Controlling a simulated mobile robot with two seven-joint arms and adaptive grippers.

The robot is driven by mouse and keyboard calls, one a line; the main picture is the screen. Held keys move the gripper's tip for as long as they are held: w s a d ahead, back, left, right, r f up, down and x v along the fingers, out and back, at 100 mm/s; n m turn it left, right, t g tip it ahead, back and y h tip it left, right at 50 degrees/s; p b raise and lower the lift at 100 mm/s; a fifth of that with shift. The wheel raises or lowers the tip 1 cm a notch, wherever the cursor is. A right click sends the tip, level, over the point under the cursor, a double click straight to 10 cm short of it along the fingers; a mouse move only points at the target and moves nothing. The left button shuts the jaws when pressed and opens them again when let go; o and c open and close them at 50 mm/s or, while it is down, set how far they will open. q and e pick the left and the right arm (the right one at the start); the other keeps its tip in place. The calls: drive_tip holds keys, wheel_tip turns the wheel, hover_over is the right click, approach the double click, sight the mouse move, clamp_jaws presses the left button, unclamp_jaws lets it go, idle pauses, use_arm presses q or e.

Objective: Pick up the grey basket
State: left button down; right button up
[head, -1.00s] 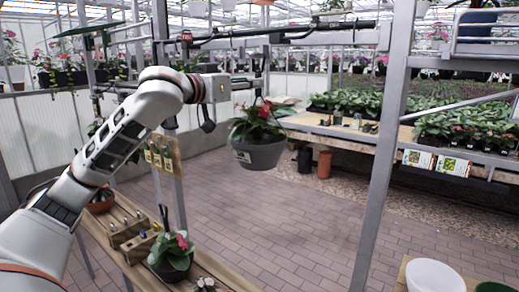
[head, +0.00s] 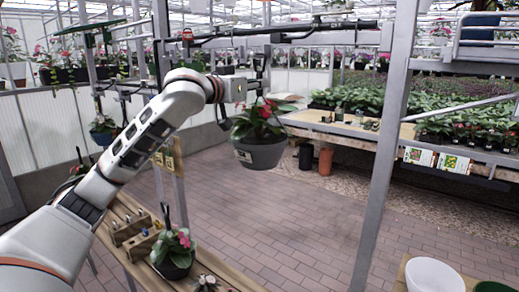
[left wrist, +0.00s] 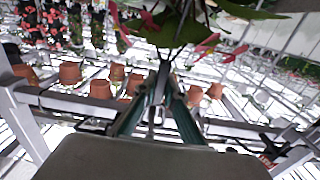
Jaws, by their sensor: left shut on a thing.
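The grey basket (head: 262,154) is a round hanging pot with green leaves and red flowers. It hangs upright in the middle of the head view, clear of the floor. My left gripper (head: 256,87) is above it, at its thin dark hanger, below the overhead bar. In the left wrist view, my left gripper (left wrist: 161,92) has its greenish fingers drawn together around the narrow hanger, with leaves and red petals beyond. The exact contact is small and partly hidden. My right gripper is in neither view.
An overhead bar (head: 290,37) and a grey upright post (head: 384,160) frame the basket. A wooden bench (head: 215,268) with a potted plant (head: 174,252) stands below left. A white pot (head: 433,276) is at lower right. The brick floor between is clear.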

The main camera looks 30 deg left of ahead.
use_arm(q)
drive_tip(key=shift+r, duration=0.15)
drive_tip(key=shift+r, duration=0.2)
